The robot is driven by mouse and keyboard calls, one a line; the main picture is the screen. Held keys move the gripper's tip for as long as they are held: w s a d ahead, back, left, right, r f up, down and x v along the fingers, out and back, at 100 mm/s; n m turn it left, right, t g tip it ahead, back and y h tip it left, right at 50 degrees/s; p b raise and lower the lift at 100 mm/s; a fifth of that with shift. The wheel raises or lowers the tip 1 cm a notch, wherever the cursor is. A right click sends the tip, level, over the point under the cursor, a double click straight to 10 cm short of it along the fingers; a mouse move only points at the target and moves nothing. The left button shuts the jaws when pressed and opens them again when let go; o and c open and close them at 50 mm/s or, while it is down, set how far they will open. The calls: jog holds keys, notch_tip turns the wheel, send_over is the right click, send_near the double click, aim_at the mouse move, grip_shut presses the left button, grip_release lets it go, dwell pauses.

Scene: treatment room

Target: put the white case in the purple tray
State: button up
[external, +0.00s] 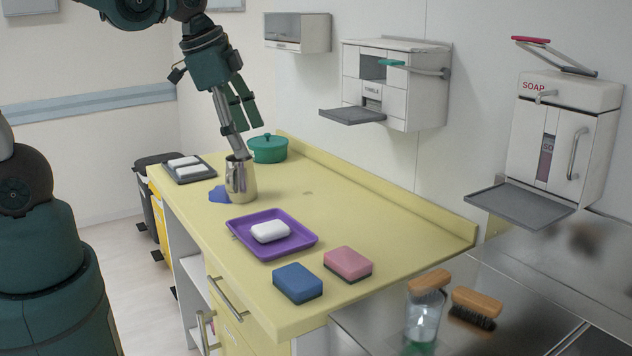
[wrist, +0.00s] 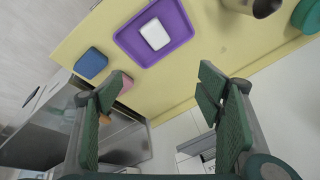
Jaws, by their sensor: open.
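The white case (external: 270,231) is a small rounded white block lying inside the purple tray (external: 305,243) on the yellow counter. In the wrist view the white case (wrist: 154,34) also lies within the rim of the purple tray (wrist: 184,22). My gripper (external: 240,155) is above the counter, beyond the tray and near the metal cup, apart from the case. In the wrist view my gripper (wrist: 155,95) has its green fingers spread wide with nothing between them.
A metal cup (external: 241,180) stands behind the tray, beside a blue item (external: 218,194). A green pot (external: 268,149) and a dark tray (external: 194,174) with white blocks are farther back. Blue (external: 297,283) and pink (external: 348,263) sponges lie in front. The counter's right side is clear.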

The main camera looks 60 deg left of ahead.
jog(key=s+r+n+t, duration=0.2)
jog(key=s+r+n, duration=0.2)
jog(key=n, duration=0.3)
jog(key=shift+s+d+r+t, duration=0.25)
jog(key=shift+s+d+t, duration=0.1)
jog(key=shift+s+t, duration=0.1)
notch_tip(320, 180, down, 4)
jog(key=b, duration=0.4)
jog(key=shift+f, duration=0.1)
dwell(1.2)
